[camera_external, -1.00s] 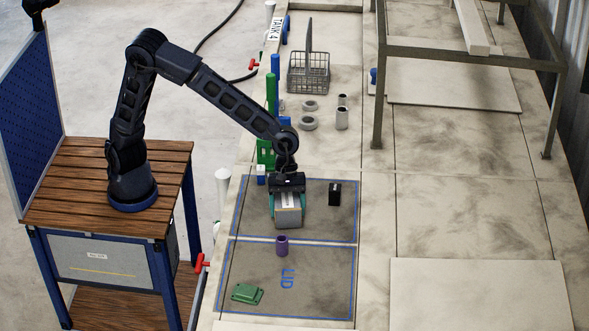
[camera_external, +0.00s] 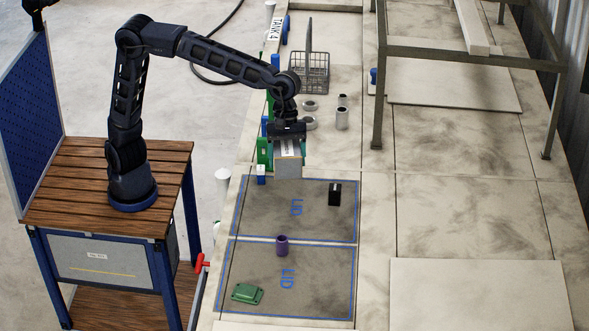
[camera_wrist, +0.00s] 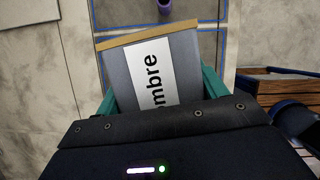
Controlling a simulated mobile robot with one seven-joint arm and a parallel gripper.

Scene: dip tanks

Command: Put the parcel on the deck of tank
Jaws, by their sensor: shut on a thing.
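The parcel (camera_external: 288,166) is a grey box with a tan edge and a white label. In the wrist view the parcel (camera_wrist: 180,75) shows part of a word, "ombre", on its label. My gripper (camera_external: 288,148) is shut on it, with a teal finger on each side, and holds it up near the far edge of the upper lid panel. The deck of the tank has two dark panels outlined in blue and marked LID, an upper one (camera_external: 265,205) and a lower one (camera_external: 320,285). The sign TANK 4 (camera_external: 275,28) stands at the far left edge of the deck.
A black block (camera_external: 334,194) sits on the upper panel. A purple cylinder (camera_external: 282,245) stands near the panels' border. A green part (camera_external: 247,293) lies on the lower panel. Beyond my gripper are a wire basket (camera_external: 315,74), grey rings (camera_external: 310,105) and metal cylinders (camera_external: 342,118).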

